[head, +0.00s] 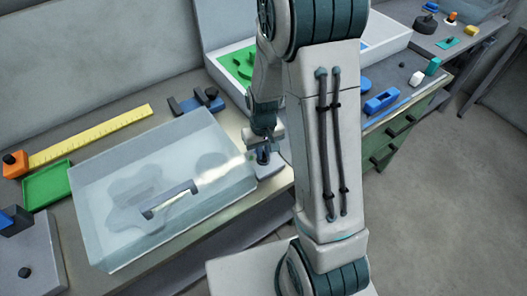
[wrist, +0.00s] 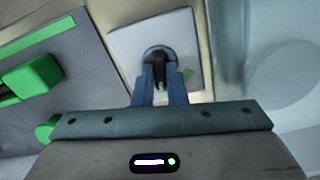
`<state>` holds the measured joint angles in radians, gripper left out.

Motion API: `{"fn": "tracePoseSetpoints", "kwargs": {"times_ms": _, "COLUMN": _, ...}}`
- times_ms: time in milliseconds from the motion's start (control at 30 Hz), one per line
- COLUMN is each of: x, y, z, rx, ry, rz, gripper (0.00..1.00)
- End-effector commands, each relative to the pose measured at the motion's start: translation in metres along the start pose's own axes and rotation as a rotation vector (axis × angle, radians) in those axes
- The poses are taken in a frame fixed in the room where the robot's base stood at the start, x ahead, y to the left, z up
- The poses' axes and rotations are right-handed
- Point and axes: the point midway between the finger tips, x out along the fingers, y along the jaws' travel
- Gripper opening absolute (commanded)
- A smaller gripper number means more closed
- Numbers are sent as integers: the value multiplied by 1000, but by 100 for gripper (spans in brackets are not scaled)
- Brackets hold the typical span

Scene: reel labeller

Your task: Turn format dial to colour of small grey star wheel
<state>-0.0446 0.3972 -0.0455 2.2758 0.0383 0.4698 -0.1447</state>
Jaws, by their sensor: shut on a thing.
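The format dial is a dark knob (wrist: 160,60) on a pale square plate (wrist: 190,25) in the wrist view. One green mark (wrist: 187,73) shows on the plate, right of the knob; other marks there are hidden or too small to tell. My gripper (wrist: 159,85) is shut on the knob, with a blue-grey finger on each side. In the head view my gripper (head: 264,152) is over the plate (head: 270,170), right of a clear cover (head: 103,243). Under the cover are a large star-like shape (head: 135,200) and a smaller rounded shape (head: 212,161), blurred; I cannot tell which is the small grey star wheel.
The clear cover has a dark-ended handle (head: 170,199) and stands close to my gripper. A yellow ruler (head: 92,135), a green tray (head: 48,184) and an orange block (head: 14,164) lie at the left. A white tray with green parts (head: 237,64) stands behind my arm.

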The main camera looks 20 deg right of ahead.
Motion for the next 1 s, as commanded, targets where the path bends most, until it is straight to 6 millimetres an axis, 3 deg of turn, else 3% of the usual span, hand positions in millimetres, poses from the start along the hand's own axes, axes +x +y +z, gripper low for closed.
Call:
{"fn": "tracePoseSetpoints", "kwargs": {"times_ms": 600, "x": 0, "y": 0, "z": -1, "rx": 479, "ry": 2, "rz": -1, "gripper": 0}}
{"fn": "tracePoseSetpoints", "kwargs": {"times_ms": 1000, "x": -1, "y": 0, "z": -1, "rx": 594, "ry": 3, "rz": -1, "gripper": 0}}
